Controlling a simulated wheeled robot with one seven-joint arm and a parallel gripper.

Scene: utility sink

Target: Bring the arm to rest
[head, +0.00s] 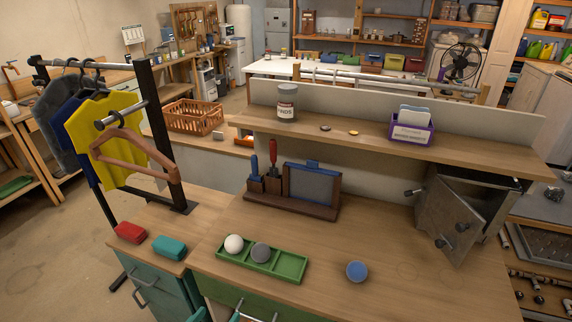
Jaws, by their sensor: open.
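My gripper does not show in the head view, and no part of my arm can be made out for sure. The wooden workbench (320,270) fills the lower middle. On it is a green tray (290,268) with compartments, holding a white ball (234,243) and a grey ball (261,252); its right compartment looks empty. A blue round object (357,271) lies on the bench to the right of the tray. A red block (130,232) and a teal block (170,246) lie on the left part.
A metal cabinet (459,213) stands at the right with its door ajar. A dark wooden holder (292,203) stands at the middle. The shelf (460,153) carries a jar (287,103) and a purple box (411,132). A clothes rack (161,130) stands left. The front bench middle is clear.

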